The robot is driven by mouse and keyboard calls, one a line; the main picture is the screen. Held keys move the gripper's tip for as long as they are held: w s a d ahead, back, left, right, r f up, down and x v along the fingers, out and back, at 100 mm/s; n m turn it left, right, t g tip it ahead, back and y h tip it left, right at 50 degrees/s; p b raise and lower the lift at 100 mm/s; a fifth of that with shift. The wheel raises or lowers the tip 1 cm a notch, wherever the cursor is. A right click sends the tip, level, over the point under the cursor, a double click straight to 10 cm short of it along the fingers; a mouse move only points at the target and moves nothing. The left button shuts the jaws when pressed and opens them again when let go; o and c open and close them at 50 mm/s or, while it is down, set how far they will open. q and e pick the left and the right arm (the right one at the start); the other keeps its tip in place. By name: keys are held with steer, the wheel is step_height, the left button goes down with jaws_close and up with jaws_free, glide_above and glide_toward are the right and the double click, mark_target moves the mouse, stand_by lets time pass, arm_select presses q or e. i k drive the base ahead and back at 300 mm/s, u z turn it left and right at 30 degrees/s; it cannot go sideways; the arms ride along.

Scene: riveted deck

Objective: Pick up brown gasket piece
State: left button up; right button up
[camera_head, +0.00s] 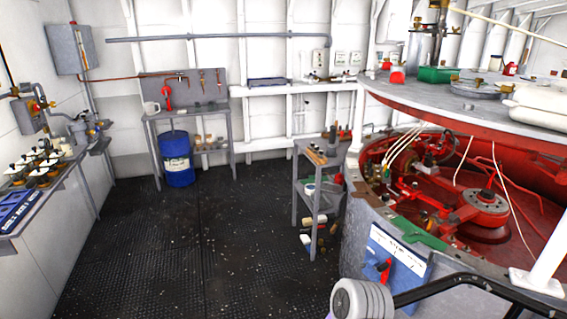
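A small flat brown piece (361,191), which looks like the brown gasket piece, lies on the grey rim of the large round red-lined housing, right of centre. It is small in the view and its outline is hard to make out. A flat green piece (420,234) lies on the same rim, nearer to me. Neither of my grippers shows in the head view.
The open housing (484,212) holds red machinery and cables on the right. A grey shelf cart (318,187) stands left of it. A blue drum (177,158) stands by the back bench. A side bench (45,190) lines the left wall. The dark floor (190,250) between is clear.

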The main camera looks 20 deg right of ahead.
mark_target(361, 188)
steer(key=i, duration=1.8)
steer(key=z, duration=2)
steer(key=i, duration=1.45)
steer(key=u, duration=0.6)
